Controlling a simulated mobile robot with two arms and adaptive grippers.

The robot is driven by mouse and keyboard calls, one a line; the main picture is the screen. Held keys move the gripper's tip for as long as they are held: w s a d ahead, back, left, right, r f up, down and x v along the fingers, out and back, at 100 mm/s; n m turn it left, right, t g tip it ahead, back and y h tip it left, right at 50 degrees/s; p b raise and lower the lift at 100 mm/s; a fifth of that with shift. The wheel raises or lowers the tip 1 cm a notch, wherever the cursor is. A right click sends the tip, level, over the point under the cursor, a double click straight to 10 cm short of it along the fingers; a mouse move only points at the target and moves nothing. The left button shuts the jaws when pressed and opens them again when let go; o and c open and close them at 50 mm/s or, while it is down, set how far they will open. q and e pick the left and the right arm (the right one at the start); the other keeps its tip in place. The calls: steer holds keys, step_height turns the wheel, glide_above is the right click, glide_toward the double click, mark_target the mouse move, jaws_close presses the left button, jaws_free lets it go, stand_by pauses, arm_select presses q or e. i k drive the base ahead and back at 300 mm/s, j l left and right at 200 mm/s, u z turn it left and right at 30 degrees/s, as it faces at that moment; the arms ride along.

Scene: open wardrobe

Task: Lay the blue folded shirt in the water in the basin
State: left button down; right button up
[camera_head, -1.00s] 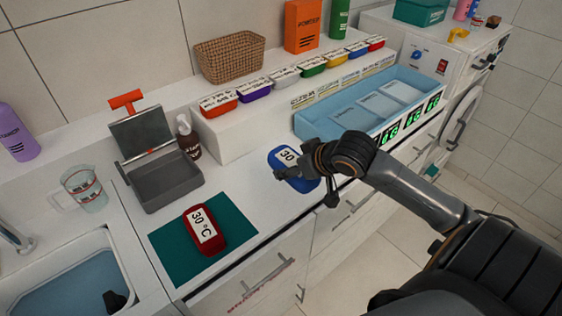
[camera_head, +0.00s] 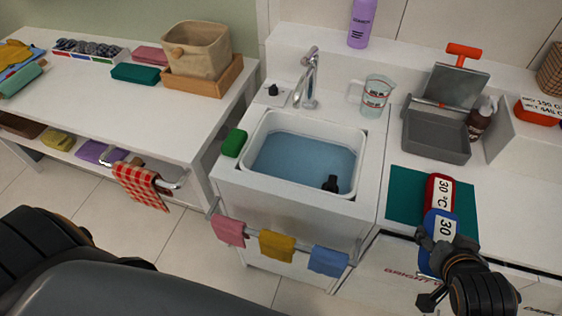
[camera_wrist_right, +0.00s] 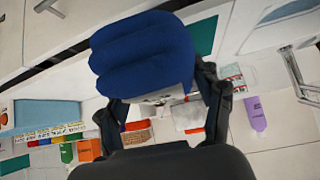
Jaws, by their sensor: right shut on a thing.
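The blue folded shirt (camera_head: 437,238) has a white label reading "30". My right gripper (camera_head: 437,250) is shut on it and holds it at the counter's front, near the teal mat. The shirt (camera_wrist_right: 143,52) also fills the upper middle of the right wrist view, between the fingers (camera_wrist_right: 155,105). The white basin (camera_head: 257,126) holds blue water (camera_head: 303,160) and stands left of the gripper, apart from the shirt. A small dark object (camera_head: 331,184) is at its front right. My left gripper is not in view.
A red folded item (camera_head: 438,190) labelled 30 °C lies on the teal mat (camera_head: 404,195). A faucet (camera_head: 309,80), measuring jug (camera_head: 377,97) and open grey press (camera_head: 437,134) stand behind and beside. A green block (camera_head: 234,142) sits at the left rim; cloths (camera_head: 277,246) hang in front.

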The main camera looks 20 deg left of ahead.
mark_target(311, 167)
steer(key=j+z, duration=0.1)
steer(key=j, duration=0.7)
steer(key=k+j, duration=0.1)
steer(key=j, duration=0.65)
steer(key=j+z, duration=0.15)
steer(key=j, duration=0.65)
steer(key=i+j, duration=0.2)
steer(key=j, duration=0.2)
steer(key=i+j, duration=0.2)
steer(key=j, duration=0.2)
steer(key=i+j+z, duration=0.1)
steer(key=i+j, duration=0.15)
steer(key=j, duration=0.1)
